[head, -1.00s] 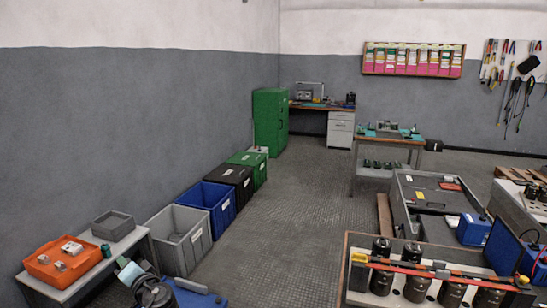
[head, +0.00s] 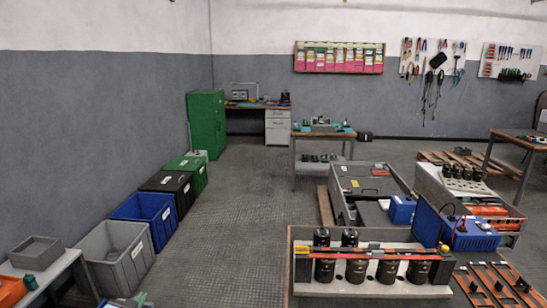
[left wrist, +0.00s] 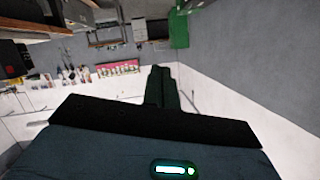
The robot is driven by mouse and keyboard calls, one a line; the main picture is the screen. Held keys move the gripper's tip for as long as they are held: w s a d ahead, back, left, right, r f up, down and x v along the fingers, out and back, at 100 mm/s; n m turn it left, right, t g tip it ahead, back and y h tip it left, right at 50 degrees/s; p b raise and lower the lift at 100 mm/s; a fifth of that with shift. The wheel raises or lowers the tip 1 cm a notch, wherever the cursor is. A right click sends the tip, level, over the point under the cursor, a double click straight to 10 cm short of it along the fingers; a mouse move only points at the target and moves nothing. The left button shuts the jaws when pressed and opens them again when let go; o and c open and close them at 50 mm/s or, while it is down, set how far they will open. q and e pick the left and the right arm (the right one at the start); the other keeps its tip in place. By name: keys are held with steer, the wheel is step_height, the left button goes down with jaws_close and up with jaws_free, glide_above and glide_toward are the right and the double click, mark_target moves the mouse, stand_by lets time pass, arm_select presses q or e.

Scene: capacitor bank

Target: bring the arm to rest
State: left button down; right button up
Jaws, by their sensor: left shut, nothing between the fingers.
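My left gripper (left wrist: 163,78) shows in the left wrist view as two dark fingers side by side, closed together with nothing between them. It points out over the room, with the wall behind it. My right gripper is in neither view.
A grey bin (head: 104,275), blue bin (head: 128,225) and low table (head: 50,274) stand at the left. A workbench with several black capacitors (head: 300,288) is at the front right. The floor between (head: 225,215) is clear. A green cabinet (head: 206,125) stands behind.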

arm_select(q)
steer(key=s+d+f+g+h, duration=0.1)
steer(key=s+d+f, duration=0.2)
steer(key=s+f, duration=0.25)
steer(key=s+d+f+g, duration=0.1)
steer(key=s+d+f, duration=0.2)
steer(key=s+f, duration=0.3)
steer(key=s+d+f+g, duration=0.1)
steer(key=s+d, duration=0.2)
steer(key=s, duration=0.7)
steer(key=s+d+f+g+h, duration=0.1)
steer(key=s+d, duration=0.3)
steer(key=s, duration=0.6)
steer(key=s+d+f+n+g+h, duration=0.1)
steer(key=s+d+f, duration=0.1)
steer(key=s, duration=0.8)
steer(key=shift+s+d+f+g, duration=0.35)
steer(key=shift+s+d+g, duration=0.05)
steer(key=shift+d, duration=0.25)
